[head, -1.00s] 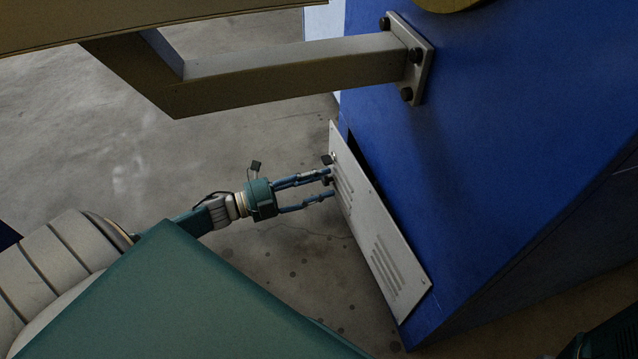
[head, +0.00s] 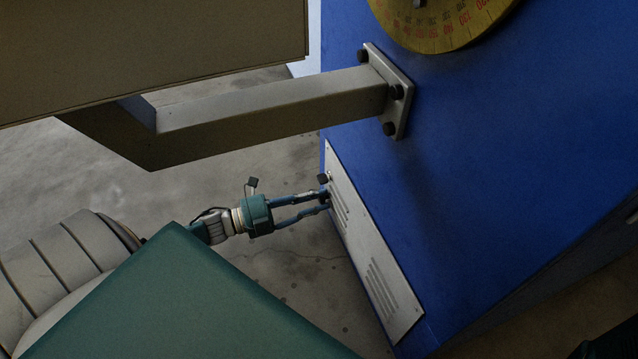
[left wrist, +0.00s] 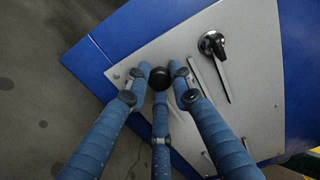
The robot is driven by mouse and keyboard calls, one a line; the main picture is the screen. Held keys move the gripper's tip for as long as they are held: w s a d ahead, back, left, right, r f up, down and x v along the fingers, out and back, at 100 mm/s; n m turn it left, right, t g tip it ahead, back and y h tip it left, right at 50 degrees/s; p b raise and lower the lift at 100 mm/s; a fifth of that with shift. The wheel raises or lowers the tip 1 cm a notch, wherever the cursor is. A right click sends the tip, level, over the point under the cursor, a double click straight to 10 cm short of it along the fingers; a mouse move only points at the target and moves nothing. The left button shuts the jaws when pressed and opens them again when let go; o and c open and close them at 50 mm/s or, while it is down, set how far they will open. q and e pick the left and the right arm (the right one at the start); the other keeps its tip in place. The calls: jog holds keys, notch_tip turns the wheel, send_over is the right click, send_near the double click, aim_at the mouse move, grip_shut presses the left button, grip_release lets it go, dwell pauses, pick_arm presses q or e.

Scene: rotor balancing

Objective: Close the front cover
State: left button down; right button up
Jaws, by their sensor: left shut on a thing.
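The front cover (head: 376,254) is a light grey slotted plate low on the blue machine (head: 480,190). In the head view it lies close against the blue face, and no dark opening shows behind it; I cannot tell if a thin gap is left. My left gripper (head: 326,202) is shut on a small black knob (left wrist: 160,78) on the cover. The blue fingers surround the knob in the left wrist view (left wrist: 163,92). A black turning latch (left wrist: 213,43) sits beside it on the cover and also shows in the head view (head: 323,178). My right gripper is out of view.
A thick grey beam (head: 270,108) bolted to the machine passes above my left gripper. A yellow dial (head: 440,25) is at the top. Bare concrete floor (head: 295,262) is free left of the cover.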

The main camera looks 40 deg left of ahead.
pick_arm(q)
jog(key=c, duration=1.5)
grip_release()
jog(key=shift+w+d, duration=0.15)
jog(key=shift+w, duration=0.05)
jog(key=v, duration=1.2)
jog(key=shift+d, duration=0.1)
